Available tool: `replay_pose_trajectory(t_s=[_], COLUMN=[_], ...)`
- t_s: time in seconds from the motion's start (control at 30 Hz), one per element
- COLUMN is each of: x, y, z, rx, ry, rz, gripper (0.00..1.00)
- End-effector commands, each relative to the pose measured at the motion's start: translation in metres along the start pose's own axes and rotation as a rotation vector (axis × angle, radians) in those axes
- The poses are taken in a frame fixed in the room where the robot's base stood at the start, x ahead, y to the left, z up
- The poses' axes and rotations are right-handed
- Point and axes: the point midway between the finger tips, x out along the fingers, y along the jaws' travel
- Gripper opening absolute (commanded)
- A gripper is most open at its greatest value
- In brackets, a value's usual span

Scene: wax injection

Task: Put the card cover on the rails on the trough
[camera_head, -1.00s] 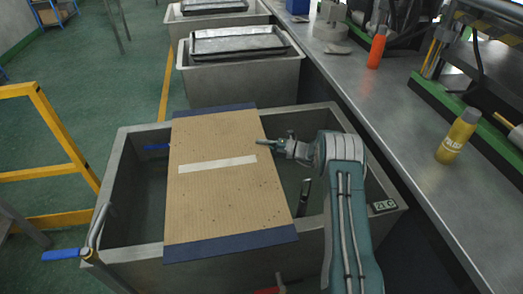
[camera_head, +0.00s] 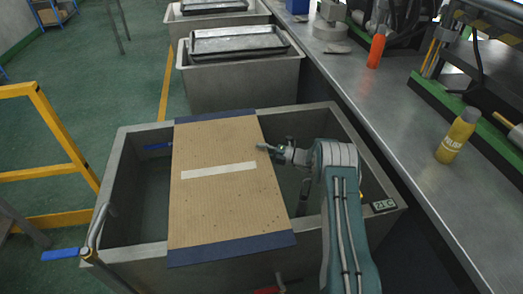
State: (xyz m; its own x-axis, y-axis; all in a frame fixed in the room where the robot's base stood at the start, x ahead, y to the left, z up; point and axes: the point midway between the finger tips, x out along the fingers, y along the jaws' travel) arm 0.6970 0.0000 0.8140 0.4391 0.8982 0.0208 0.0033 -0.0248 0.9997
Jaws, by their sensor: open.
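The card cover (camera_head: 225,205) is a brown, speckled cardboard sheet with dark blue end strips and a pale strip across its middle. It lies across the grey trough (camera_head: 128,262), from the back rim to past the front rim. Open trough shows on both sides of it. My gripper (camera_head: 264,147) is open at the card's right edge, its tip over or against that edge; I cannot tell if it touches. I cannot make out the rails; the card may hide them.
Another trough (camera_head: 240,85) with dark trays stands behind. A metal bench (camera_head: 400,130) runs along the right, with a yellow bottle (camera_head: 458,135) and an orange bottle (camera_head: 376,48). A yellow railing (camera_head: 60,135) and a blue-handled lever (camera_head: 62,254) are at the left.

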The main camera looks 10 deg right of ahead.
Motion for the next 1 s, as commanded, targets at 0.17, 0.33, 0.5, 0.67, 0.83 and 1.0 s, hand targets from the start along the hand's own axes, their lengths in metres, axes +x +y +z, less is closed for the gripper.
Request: replay_pose_trajectory(t_s=[0.17, 0.33, 0.5, 0.67, 0.83, 1.0], x=[-0.007, -0.037, -0.074, -0.102, -0.118, -0.111], y=[0.002, 0.002, 0.002, 0.002, 0.002, 0.022], z=[0.001, 0.001, 0.001, 0.001, 0.000, -0.005], rx=[0.000, 0.000, 0.001, 0.000, 0.000, -0.084], ry=[-0.002, -0.004, -0.003, -0.003, -0.001, 0.038], rz=[0.000, 0.000, 0.000, 0.000, -0.001, -0.040], gripper=[0.43, 0.43, 0.43, 0.43, 0.43, 0.43])
